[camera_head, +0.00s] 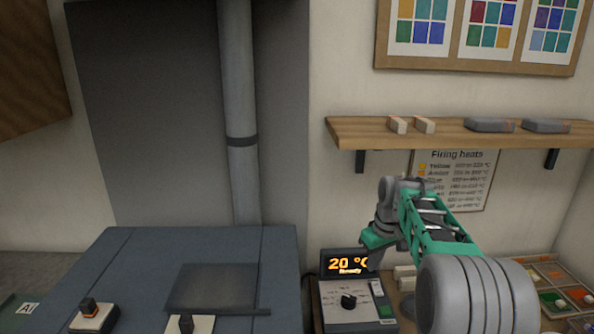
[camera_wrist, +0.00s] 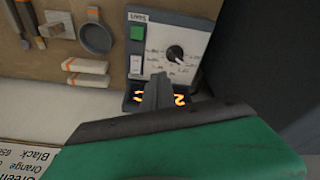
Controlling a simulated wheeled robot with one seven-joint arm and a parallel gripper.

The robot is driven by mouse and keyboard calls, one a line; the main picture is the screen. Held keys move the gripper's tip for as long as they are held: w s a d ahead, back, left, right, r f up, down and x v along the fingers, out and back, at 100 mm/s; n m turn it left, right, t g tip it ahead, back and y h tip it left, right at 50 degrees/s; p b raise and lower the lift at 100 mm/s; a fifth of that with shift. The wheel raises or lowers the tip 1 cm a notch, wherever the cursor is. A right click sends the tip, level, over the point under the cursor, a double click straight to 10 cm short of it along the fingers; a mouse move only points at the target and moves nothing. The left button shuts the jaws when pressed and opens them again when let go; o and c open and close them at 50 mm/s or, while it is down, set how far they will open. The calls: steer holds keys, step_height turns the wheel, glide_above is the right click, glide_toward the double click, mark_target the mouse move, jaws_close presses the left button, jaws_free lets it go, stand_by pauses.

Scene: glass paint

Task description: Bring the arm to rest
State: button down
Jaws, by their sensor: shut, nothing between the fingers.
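My gripper (camera_head: 376,262) hangs at the end of my green and grey arm, just above and right of the controller's display. In the wrist view my gripper (camera_wrist: 158,92) shows as two grey fingers closed together, with nothing between them. They cover part of the lit orange digits. The controller (camera_head: 347,290) reads 20 °C and has a black dial, which also shows in the wrist view (camera_wrist: 175,52). Whether the fingers touch the controller cannot be told.
A blue kiln-like box (camera_head: 235,250) stands left of the controller. A wooden shelf (camera_head: 450,138) with blocks is on the wall above my arm. A tray of coloured pieces (camera_head: 558,272) is at the right. A small grey pan (camera_wrist: 96,38) lies beside the controller.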

steer(key=s+a+r+m+t+b, duration=0.1)
steer(key=s+a+r, duration=0.15)
steer(key=s, duration=0.35)
steer(key=s+a+r+m, duration=0.1)
steer(key=s+a, duration=0.3)
steer(key=s, duration=0.3)
steer(key=s+a+f+m+b, duration=0.1)
steer(key=s+f, duration=0.1)
steer(key=s, duration=0.5)
steer(key=s+a+f+m+t, duration=0.1)
steer(key=s+f, duration=0.2)
steer(key=s, duration=0.5)
steer(key=shift+f+h+b, duration=0.15)
steer(key=shift+h+b, duration=0.15)
steer(key=shift+b, duration=0.1)
